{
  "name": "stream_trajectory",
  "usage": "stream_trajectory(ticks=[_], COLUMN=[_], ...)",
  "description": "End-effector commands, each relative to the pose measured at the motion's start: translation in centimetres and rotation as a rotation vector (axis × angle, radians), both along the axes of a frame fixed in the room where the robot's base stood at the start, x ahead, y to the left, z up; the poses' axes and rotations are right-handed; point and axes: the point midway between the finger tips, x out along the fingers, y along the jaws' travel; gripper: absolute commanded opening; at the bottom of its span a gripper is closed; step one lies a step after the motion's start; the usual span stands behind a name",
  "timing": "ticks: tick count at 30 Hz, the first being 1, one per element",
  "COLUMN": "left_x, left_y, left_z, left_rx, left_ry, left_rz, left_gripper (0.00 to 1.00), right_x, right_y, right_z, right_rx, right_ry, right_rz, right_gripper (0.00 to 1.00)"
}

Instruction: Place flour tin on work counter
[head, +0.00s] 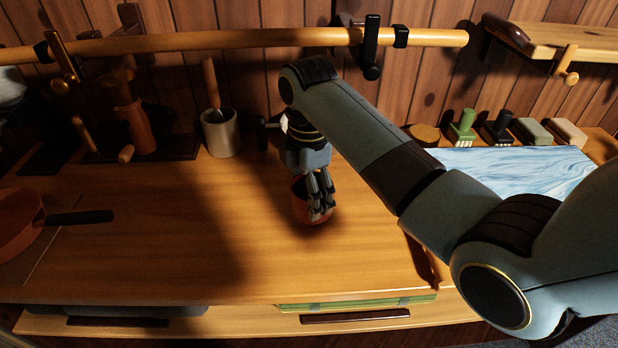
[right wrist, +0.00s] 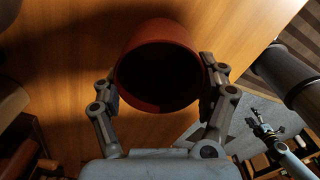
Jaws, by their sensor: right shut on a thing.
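The flour tin, a reddish-orange round can (head: 312,212), is between the fingers of my right gripper (head: 319,196) over the middle of the work counter (head: 215,240). In the right wrist view the tin (right wrist: 157,45) shows its dark round end towards the camera, with the fingers of my right gripper (right wrist: 160,90) shut on its two sides. The fingers hide part of the tin in the head view. I cannot tell whether its base touches the wood. What looks like my left gripper (right wrist: 264,131) shows small in the right wrist view; its jaws are unclear.
A pan (head: 18,222) with a dark handle lies at the left. A pale crock (head: 220,134) and a brown mill (head: 134,125) stand at the back. A blue-white board (head: 510,170) lies at the right, with brushes and blocks behind. A wooden rail (head: 220,40) crosses above.

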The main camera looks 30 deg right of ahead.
Motion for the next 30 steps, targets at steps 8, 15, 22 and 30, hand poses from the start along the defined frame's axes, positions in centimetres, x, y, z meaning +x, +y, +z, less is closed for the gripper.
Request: stream_trajectory(ticks=[8, 15, 22, 30], left_x=[3.3, 3.0, 1.9, 1.9], left_y=[-0.1, -0.1, 0.0, 0.0], left_z=[0.5, 0.9, 0.8, 0.7], left_rx=[-0.001, -0.001, -0.001, -0.001], left_ry=[-0.049, -0.044, -0.028, -0.028], left_rz=[-0.002, -0.001, -0.001, -0.001], left_gripper=[0.66, 0.66, 0.66, 0.66], right_x=[4.3, 5.0, 5.1, 5.1], right_y=[-2.6, -3.1, -3.1, -3.1], right_z=[0.0, -2.0, -3.6, -3.8], right_rx=[0.0, 0.001, 0.0, 0.0], right_ry=[0.001, 0.005, 0.0, 0.001], right_rz=[0.0, 0.001, 0.001, 0.001], right_gripper=[0.39, 0.39, 0.39, 0.77])
